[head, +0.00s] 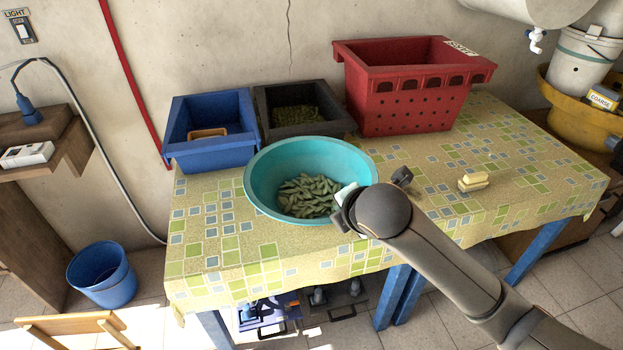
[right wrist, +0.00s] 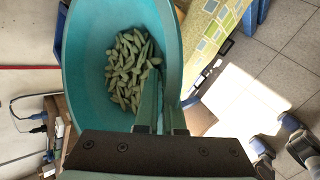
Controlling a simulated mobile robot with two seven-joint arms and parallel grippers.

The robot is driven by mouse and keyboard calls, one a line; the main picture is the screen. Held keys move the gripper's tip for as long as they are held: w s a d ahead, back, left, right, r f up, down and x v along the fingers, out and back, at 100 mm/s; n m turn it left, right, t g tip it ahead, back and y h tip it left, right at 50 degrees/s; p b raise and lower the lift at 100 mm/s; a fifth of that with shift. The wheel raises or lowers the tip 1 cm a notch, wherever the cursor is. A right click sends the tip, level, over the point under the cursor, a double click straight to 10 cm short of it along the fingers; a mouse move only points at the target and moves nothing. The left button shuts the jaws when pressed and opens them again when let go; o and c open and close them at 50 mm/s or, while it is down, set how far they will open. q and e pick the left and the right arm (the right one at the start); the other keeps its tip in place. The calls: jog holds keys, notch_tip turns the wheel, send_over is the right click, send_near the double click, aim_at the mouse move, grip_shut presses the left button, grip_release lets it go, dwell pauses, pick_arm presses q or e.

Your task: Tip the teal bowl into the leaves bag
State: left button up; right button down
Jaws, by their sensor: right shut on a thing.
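The teal bowl (head: 265,170) is at the middle of the table in the head view, upright or nearly so, with a heap of green pods (head: 308,196) inside. It also fills much of the right wrist view (right wrist: 90,75), with the pods (right wrist: 132,68) at its bottom. My right gripper (head: 346,197) is shut on the bowl's near right rim; its fingers (right wrist: 160,118) straddle the wall. I cannot tell whether the bowl touches the table. My left gripper is not in view. I see no bag marked leaves.
A blue crate (head: 212,163), a black crate (head: 300,131) and a labelled red crate (head: 410,90) stand behind the bowl on the patterned table (head: 215,272). Yellow blocks (head: 473,182) lie at right. A blue bucket (head: 102,275) stands on the floor at left.

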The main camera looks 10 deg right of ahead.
aim_at(304, 181)
jog(key=shift+m+h, duration=0.3)
jog(key=shift+m, duration=0.1)
jog(key=w+a+f, duration=0.1)
jog(key=w, duration=0.3)
jog(key=w+a+f, duration=0.1)
jog(key=w, duration=0.4)
jog(key=w+a+f, duration=0.1)
jog(key=w+a, duration=0.1)
jog(key=w, duration=0.3)
jog(key=shift+w+a+f, duration=0.1)
jog(key=shift+f, duration=0.2)
jog(key=m+y, duration=0.1)
jog(key=y, duration=0.1)
jog(key=m+y, duration=0.1)
jog(key=y, duration=0.1)
jog(key=shift+a+f+y, duration=0.1)
jog(key=shift+f+y, duration=0.1)
jog(key=shift+y, duration=0.1)
jog(key=m+y+b, duration=0.1)
jog(key=b, duration=0.1)
jog(key=d+m+y+b, duration=0.1)
jog(key=b, duration=0.1)
jog(key=f+y+b, duration=0.1)
jog(key=y+b, duration=0.1)
jog(key=shift+d+m+t, duration=0.25)
jog(key=shift+m+t, duration=0.05)
jog(key=shift+m, duration=0.1)
jog(key=shift+d+r+m+y+b, duration=0.25)
jog(key=shift+d+m+y+b, duration=0.05)
jog(key=shift+y+b, duration=0.6)
